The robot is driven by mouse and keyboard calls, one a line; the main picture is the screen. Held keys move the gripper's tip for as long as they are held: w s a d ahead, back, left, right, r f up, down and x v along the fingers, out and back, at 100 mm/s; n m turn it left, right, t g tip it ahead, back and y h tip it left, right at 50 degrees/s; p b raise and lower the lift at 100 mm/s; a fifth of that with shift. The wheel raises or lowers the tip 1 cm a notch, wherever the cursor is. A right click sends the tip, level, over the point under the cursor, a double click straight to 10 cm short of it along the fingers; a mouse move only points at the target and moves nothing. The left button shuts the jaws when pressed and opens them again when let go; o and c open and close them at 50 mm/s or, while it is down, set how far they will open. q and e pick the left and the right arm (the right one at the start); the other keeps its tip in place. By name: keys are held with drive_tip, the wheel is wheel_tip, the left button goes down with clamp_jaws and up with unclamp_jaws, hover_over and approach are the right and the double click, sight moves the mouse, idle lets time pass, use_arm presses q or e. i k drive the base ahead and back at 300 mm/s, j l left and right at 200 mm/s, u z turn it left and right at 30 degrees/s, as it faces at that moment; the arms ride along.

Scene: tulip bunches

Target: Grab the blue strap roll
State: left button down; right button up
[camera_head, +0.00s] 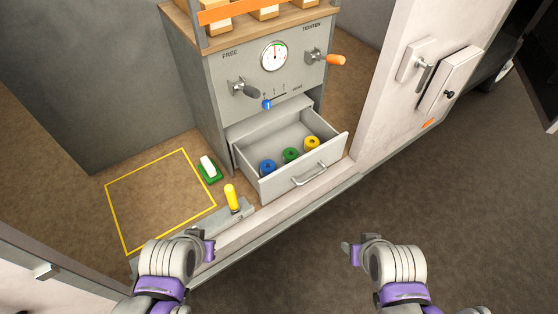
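The blue strap roll (267,168) lies at the left in an open grey drawer (331,150). A green roll (291,155) and a yellow roll (312,143) lie in a row to its right. My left gripper (202,242) is at the lower left, in front of and below the drawer, apart from the rolls. My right gripper (352,250) is at the lower right, well below the drawer front. Neither gripper visibly holds anything. The finger gaps are too small and angled to judge.
The drawer front has a handle (309,175). A grey cabinet (225,80) with a gauge (273,56) and knobs stands above. A yellow-handled lever (232,197) and a green-and-white item (209,169) are left of the drawer. A white post (385,85) stands at right.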

sight(267, 166)
drive_tip(key=i+l, duration=0.45)
drive_tip(key=l, duration=0.15)
drive_tip(key=i+l+u, duration=0.15)
drive_tip(key=u, duration=0.2)
drive_tip(key=i+l+u, duration=0.1)
drive_tip(key=u, duration=0.2)
drive_tip(key=l+u, duration=0.35)
drive_tip(key=u, duration=0.75)
drive_tip(key=i+l, duration=0.05)
